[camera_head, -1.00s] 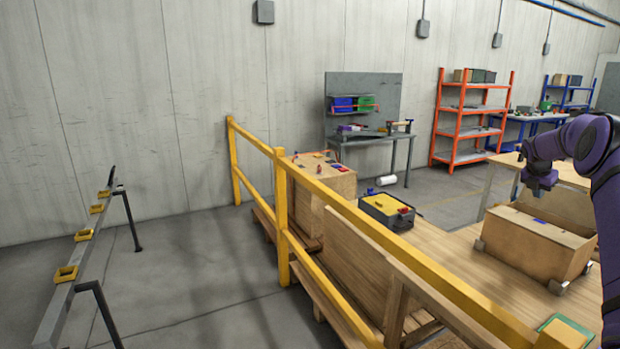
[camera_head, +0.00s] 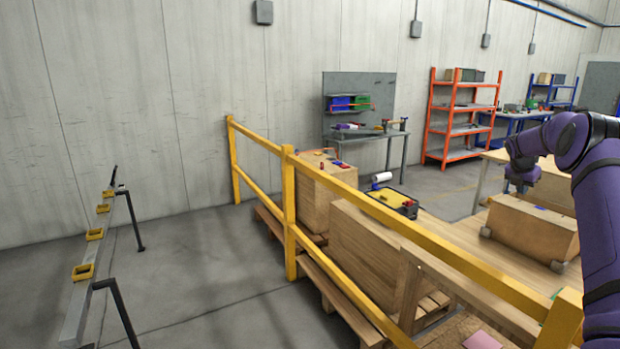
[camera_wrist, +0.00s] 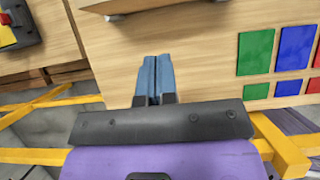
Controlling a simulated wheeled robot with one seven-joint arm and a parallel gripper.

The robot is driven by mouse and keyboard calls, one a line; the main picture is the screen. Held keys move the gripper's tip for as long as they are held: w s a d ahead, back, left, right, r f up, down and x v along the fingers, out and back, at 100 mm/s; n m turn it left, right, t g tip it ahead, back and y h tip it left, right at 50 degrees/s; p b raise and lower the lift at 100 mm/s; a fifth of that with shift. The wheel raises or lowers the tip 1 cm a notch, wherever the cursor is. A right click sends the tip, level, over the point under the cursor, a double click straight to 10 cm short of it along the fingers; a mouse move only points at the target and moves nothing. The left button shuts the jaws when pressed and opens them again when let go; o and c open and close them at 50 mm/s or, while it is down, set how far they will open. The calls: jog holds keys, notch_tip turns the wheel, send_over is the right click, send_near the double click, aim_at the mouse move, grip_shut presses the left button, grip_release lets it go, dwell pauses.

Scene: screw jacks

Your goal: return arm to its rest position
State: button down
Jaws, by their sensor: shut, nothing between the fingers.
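My purple arm shows at the right of the head view, bent over the wooden table. My gripper (camera_head: 521,186) hangs above the left end of a wooden box (camera_head: 533,226) on the table; its fingers are too small to read there. In the wrist view my gripper (camera_wrist: 154,60) shows its two blue fingers together with nothing between them. It points over the bare wooden tabletop (camera_wrist: 190,40), apart from the things on it.
A yellow railing (camera_head: 405,241) runs along the near side of the table. A black and yellow case (camera_head: 390,202) stands on the table. Green (camera_wrist: 256,52) and blue (camera_wrist: 295,47) squares lie near the gripper in the wrist view. Grey floor (camera_head: 190,265) at left is open.

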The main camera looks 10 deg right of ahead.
jog(key=s+a+r+m+t, duration=0.1)
jog(key=s+a+r+m, duration=0.1)
jog(key=a+r, duration=0.65)
jog(key=s+a+r+m, duration=0.2)
jog(key=a+r+m, duration=0.1)
jog(key=a+r, duration=0.5)
jog(key=s+a+r+m+y, duration=0.1)
jog(key=s+a+r+m, duration=0.25)
jog(key=s+a, duration=0.4)
jog(key=s+a+r+m+y, duration=0.15)
jog(key=s+a+r, duration=0.3)
jog(key=a, duration=0.55)
jog(key=s+a+m+t, duration=0.1)
jog(key=s+a+m, duration=0.2)
jog(key=s+a, duration=0.45)
jog(key=s+a+m+t, duration=0.1)
jog(key=s+a+m, duration=0.25)
jog(key=s, duration=0.65)
jog(key=s+a+f+m+y, duration=0.1)
jog(key=s+a+f+m, duration=0.2)
jog(key=s, duration=0.6)
jog(key=s+a+f+m+y, duration=0.2)
jog(key=s+a+f+m, duration=0.1)
jog(key=s, duration=0.6)
jog(key=shift+a+f, duration=0.2)
jog(key=shift+f, duration=0.35)
jog(key=shift+d, duration=0.1)
